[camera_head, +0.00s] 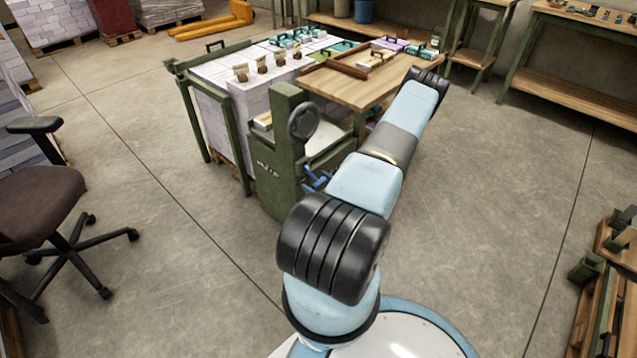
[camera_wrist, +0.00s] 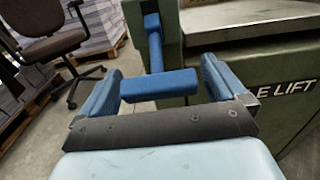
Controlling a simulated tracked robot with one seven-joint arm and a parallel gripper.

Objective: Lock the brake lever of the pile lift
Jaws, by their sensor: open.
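The pile lift (camera_head: 264,172) is a green machine with a dark round wheel, standing in the middle of the head view. Its green side with white lettering also shows in the wrist view (camera_wrist: 262,112). The brake lever (camera_wrist: 159,86) is blue, with an upright bar ending in a thick crosswise handle. My gripper (camera_wrist: 160,70) is open, with one blue finger on each side of the handle. The right finger is very close to the handle's end; I cannot tell whether either touches it. In the head view my arm partly covers this spot, and small blue parts there are hard to tell apart.
A wooden worktable (camera_head: 355,92) with boxes stands behind the lift, beside white paper stacks (camera_head: 222,75). A brown office chair (camera_head: 45,195) is at the left. Wooden shelving (camera_head: 605,290) stands at the lower right. The floor to the right of my arm is clear.

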